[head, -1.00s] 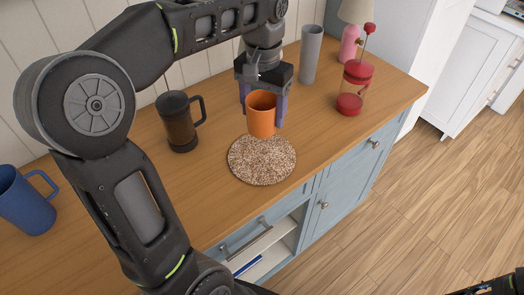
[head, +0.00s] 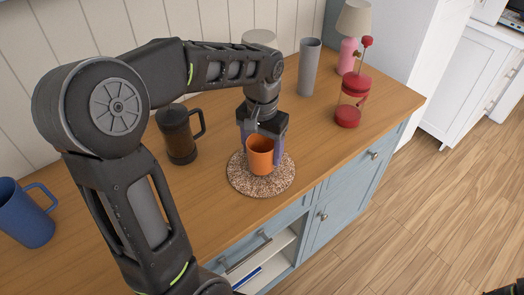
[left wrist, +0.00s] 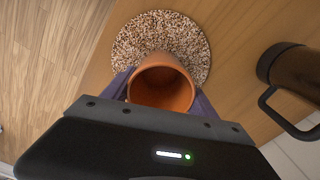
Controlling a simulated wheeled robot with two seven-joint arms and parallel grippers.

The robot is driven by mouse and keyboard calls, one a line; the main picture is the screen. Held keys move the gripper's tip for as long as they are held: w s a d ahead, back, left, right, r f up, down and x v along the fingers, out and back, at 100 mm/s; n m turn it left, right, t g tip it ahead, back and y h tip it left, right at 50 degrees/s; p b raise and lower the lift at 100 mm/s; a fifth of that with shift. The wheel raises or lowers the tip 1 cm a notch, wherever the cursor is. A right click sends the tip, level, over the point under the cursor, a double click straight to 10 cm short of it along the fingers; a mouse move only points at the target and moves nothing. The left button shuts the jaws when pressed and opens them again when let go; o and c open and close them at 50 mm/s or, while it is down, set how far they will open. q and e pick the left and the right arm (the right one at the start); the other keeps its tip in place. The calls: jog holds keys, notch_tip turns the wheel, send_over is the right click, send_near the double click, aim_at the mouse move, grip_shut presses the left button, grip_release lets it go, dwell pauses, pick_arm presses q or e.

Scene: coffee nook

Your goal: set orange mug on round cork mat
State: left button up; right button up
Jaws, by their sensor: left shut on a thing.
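The orange mug (head: 260,160) is upright over the middle of the round cork mat (head: 272,188), a speckled brown disc on the wooden counter. My left gripper (head: 262,146) comes from above, its purple-grey fingers shut on the mug's two sides. The mug's base looks at or very near the mat; I cannot tell whether they touch. In the left wrist view the mug (left wrist: 160,86) is between the fingers, its mouth showing, with the mat (left wrist: 160,30) behind it. My right gripper is not clearly in view.
A blue mug (head: 25,212) is at far left. A grey cylinder (head: 309,68), a red-lidded glass jar (head: 352,98) and a pink lamp (head: 349,55) stand at the right. The counter's front edge is near the mat.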

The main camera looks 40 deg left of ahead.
pick_arm(q)
jog(key=shift+f, duration=0.4)
jog(key=shift+f, duration=0.15)
jog(key=o, duration=1.7)
jog(key=shift+c, duration=0.2)
notch_tip(320, 180, up, 12)
jog(key=p, duration=0.1)
jog(key=shift+r, duration=0.2)
jog(key=shift+f, duration=0.1)
